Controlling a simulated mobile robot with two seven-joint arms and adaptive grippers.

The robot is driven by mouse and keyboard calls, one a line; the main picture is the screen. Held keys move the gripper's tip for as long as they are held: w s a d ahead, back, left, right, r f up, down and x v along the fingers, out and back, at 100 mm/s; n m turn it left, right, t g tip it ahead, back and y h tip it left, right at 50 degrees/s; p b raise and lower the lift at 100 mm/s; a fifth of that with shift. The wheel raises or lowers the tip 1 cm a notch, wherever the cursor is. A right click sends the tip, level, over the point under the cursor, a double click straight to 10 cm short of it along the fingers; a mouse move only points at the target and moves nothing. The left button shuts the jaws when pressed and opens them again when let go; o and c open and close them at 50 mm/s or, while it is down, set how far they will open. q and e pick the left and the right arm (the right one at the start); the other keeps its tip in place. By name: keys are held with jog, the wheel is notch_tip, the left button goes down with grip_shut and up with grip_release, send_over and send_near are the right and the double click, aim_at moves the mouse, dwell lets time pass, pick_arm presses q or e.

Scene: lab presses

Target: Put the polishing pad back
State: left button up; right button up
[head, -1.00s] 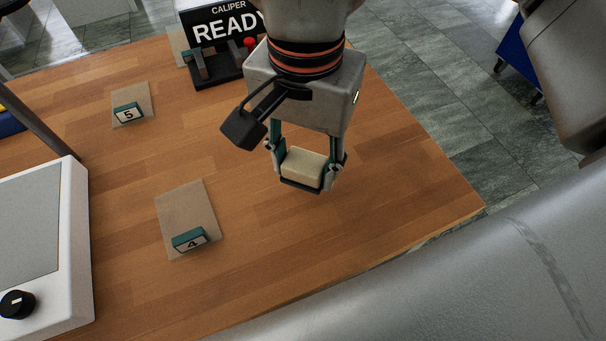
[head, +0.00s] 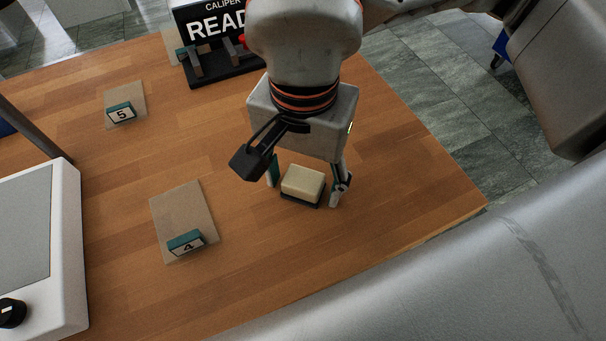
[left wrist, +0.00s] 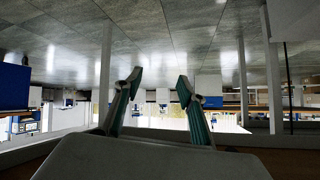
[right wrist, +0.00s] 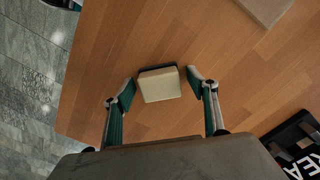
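The polishing pad (head: 303,183) is a cream block on a dark base. It rests on the wooden table, right of the mat marked 4 (head: 183,215). In the right wrist view the pad (right wrist: 159,85) lies between the fingertips, with a gap on each side. My right gripper (head: 307,188) is open around the pad and does not grip it. The mat marked 5 (head: 124,100) is bare behind its label. My left gripper (left wrist: 154,80) is open and empty, seen only in the left wrist view, away from the table.
A black caliper stand with a READY sign (head: 215,30) is at the back of the table. A white device with a grey panel and black knob (head: 65,240) stands at the left. The table's right edge is beyond the pad; the wood around the pad is clear.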

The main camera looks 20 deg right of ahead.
aim_at(303, 179)
notch_tip(303, 179, up, 12)
jog(key=p, duration=0.2)
jog(key=shift+r, duration=0.2)
dwell(0.3)
dwell(0.4)
